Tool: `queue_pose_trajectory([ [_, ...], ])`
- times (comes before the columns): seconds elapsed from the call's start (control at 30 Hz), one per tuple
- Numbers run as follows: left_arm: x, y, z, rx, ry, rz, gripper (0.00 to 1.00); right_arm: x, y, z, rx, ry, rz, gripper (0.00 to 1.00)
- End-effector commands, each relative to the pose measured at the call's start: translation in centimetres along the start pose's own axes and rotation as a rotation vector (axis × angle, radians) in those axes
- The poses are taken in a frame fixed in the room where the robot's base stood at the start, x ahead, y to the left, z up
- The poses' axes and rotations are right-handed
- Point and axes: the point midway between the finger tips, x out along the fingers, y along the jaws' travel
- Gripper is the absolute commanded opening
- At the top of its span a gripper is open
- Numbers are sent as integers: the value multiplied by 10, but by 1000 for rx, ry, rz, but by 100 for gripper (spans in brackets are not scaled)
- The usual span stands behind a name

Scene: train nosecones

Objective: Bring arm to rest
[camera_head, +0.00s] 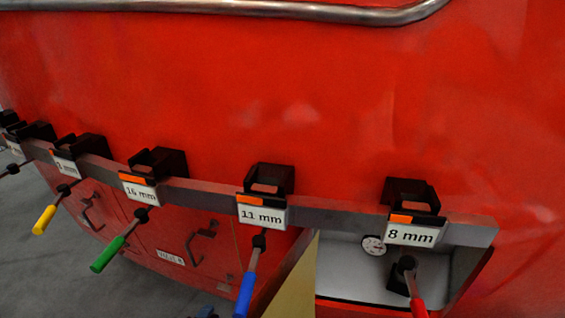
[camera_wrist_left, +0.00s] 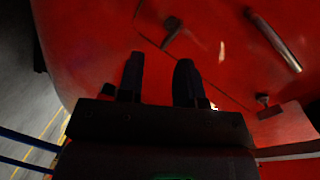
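My left gripper (camera_wrist_left: 160,60) shows in the left wrist view with its two dark fingers apart. Nothing is visible between them. Behind the fingers is a red panelled surface, and the fingers look clear of it, though the distance is hard to judge. In the head view I cannot clearly make out the left gripper. My right gripper is in neither view.
A grey rail (camera_head: 330,216) crosses the red train front (camera_head: 250,100), with black labelled holders. Tools with yellow (camera_head: 44,219), green (camera_head: 107,254), blue (camera_head: 245,294) and red (camera_head: 418,306) handles hang along it. A metal bar (camera_wrist_left: 274,40) shows in the wrist view. Grey floor lies left.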

Motion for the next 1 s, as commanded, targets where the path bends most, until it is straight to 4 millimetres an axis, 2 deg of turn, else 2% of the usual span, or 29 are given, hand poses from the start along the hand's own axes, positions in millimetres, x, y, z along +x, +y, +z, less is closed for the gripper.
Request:
queue_pose_trajectory([
  [0.07,14,-19,-10,-140,-12,13,33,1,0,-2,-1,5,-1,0],
  [0.17,19,-36,-21,-330,-44,36,33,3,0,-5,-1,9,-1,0],
  [0.27,12,-52,-29,-521,-90,53,33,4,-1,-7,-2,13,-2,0],
  [0.37,-2,-65,-35,-693,-144,62,33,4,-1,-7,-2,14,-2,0],
  [0.57,-51,-90,-40,-977,-264,49,33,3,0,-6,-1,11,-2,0],
  [0.7,-101,-106,-39,-1110,-350,21,33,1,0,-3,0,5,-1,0],
  [0.8,-139,-114,-39,-1135,-394,-1,33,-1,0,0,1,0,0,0],
  [0.9,-170,-114,-36,-1144,-426,-17,33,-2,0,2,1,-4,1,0],
  [1.0,-195,-99,-30,-1152,-476,-8,33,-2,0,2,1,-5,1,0],
])
